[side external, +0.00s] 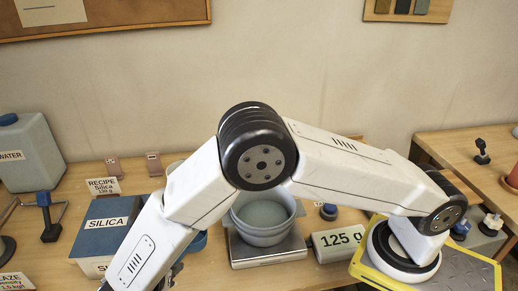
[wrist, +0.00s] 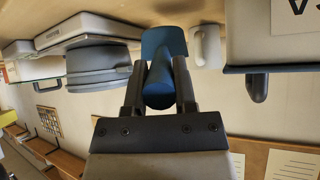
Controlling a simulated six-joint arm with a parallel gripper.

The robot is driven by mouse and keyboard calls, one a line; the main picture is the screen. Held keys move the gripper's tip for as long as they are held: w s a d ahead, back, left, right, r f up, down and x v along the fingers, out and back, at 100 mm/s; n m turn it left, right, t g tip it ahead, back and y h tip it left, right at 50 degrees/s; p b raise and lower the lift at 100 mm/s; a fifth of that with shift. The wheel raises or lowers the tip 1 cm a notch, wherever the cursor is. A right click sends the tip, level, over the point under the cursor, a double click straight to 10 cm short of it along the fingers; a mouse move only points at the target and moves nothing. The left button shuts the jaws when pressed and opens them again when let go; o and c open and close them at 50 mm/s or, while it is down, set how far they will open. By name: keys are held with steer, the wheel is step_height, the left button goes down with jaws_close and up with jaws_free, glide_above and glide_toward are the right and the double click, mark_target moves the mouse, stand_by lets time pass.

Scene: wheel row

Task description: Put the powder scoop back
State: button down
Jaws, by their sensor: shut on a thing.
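My gripper (wrist: 159,72) is shut on the blue powder scoop (wrist: 160,95), with one finger on each side of its handle in the wrist view. The wider blue part of the scoop reaches beyond the fingertips. In the side view my arm hides the gripper; a bit of blue (side external: 198,243) shows beside the arm, but I cannot tell whether it is the scoop. A box labelled SILICA (side external: 97,238) with a blue top stands at the left, behind my forearm. It also shows at the right of the wrist view (wrist: 250,28), which is upside down.
A grey bowl (side external: 264,238) stands on a scale (side external: 268,253), beside a display (side external: 338,241) reading 125 g. A recipe card (side external: 104,187) stands behind the silica box. A WATER container (side external: 30,152) and a blue-topped clamp-like tool (side external: 48,222) are at the left.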

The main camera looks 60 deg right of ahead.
steer(key=shift+f, duration=1.85)
steer(key=shift+c, duration=2.1)
jaws_free()
steer(key=shift+f, duration=0.15)
steer(key=shift+r, duration=0.2)
steer(key=v, duration=1.2)
